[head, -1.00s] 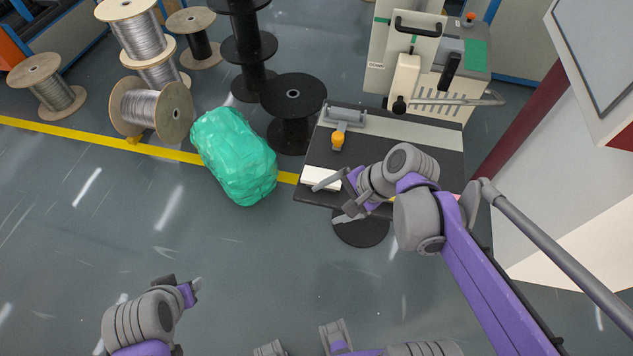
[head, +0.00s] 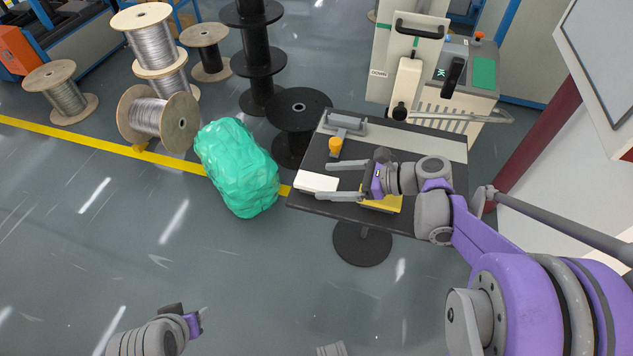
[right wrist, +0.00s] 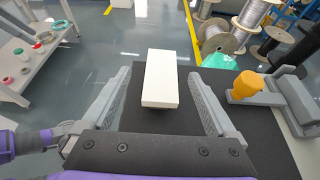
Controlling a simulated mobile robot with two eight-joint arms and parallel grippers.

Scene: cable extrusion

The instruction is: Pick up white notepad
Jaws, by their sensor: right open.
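The white notepad (head: 315,181) lies flat at the left front corner of the small black table (head: 325,206). It also shows in the right wrist view (right wrist: 161,78), centred between the fingers and a little beyond them. In the right wrist view the fingers (right wrist: 161,95) stand clear of the notepad on both sides. My left gripper (head: 188,320) is at the lower left, far from the table; its jaws are too unclear to judge.
A yellow object (head: 382,203) lies on the table under my right gripper. A grey tool with an orange knob (head: 335,146) stands behind the notepad. A green wrapped bundle (head: 236,166) sits on the floor left of the table, near wooden and black spools. A machine (head: 440,80) stands behind.

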